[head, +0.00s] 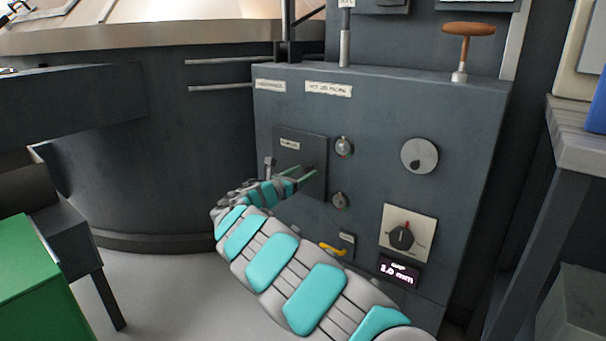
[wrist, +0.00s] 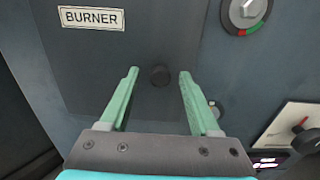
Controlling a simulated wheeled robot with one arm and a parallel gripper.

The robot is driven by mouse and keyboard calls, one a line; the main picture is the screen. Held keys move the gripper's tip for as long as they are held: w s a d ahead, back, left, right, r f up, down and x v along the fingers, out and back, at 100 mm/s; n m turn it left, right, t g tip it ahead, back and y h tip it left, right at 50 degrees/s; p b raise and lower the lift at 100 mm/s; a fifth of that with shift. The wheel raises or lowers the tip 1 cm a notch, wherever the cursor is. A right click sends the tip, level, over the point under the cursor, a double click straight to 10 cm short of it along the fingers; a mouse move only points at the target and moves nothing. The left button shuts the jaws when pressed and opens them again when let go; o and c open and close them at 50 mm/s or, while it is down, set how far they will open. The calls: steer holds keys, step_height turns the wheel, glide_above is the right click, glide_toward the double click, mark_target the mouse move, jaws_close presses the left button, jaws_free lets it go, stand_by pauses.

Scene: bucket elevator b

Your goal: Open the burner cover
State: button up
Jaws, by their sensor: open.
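The burner cover (head: 312,150) is a dark square plate on the front of the grey cabinet, with a small label at its upper left. In the wrist view the burner cover (wrist: 150,45) carries a white label reading BURNER and a small round dark knob (wrist: 159,75). My gripper (head: 308,172) is in front of the cover. In the wrist view my gripper (wrist: 157,72) is open, with its two green fingers on either side of the knob and visible gaps between. In the head view my gripper hides the knob.
A wooden-handled lever (head: 468,30) stands on top. A green box (head: 35,285) is lower left.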

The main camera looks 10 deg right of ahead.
jaws_close()
stand_by(0.3)
stand_by(1.1)
